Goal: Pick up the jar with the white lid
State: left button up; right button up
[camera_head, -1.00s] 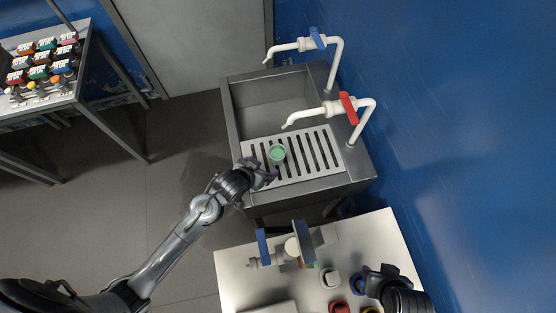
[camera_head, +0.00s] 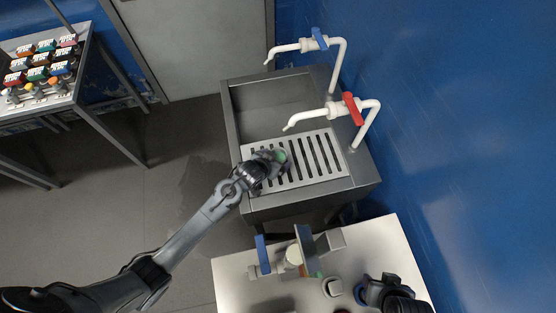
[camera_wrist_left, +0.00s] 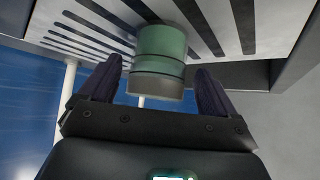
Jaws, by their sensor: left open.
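A small round green jar (camera_head: 281,156) stands on the slotted drain board of the sink. In the left wrist view the jar (camera_wrist_left: 161,48) is green with a grey end band; I cannot make out a white lid on it. My left gripper (camera_head: 270,161) is at the jar, partly covering it. In the left wrist view its open fingers (camera_wrist_left: 157,72) lie on either side of the jar, with gaps showing. A small white-topped item (camera_head: 332,287) sits on the white table. My right gripper (camera_head: 378,287) is above that table; its fingers are unclear.
The sink (camera_head: 272,107) has two white taps, one with a blue handle (camera_head: 319,38) and one with a red handle (camera_head: 353,108) near the drain board. The white table (camera_head: 388,238) holds a clamp-like apparatus (camera_head: 303,250). A shelf table (camera_head: 62,100) with several bottles stands far left.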

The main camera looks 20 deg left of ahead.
aim_at(282, 155)
pick_arm(q)
jog(key=shift+x, duration=1.15)
jog(key=shift+w+d+f, duration=0.2)
jog(key=shift+w+f, duration=0.15)
jog(key=shift+w, duration=0.2)
jog(key=c, duration=1.1)
jog(key=shift+r, duration=0.1)
jog(key=shift+c, duration=1)
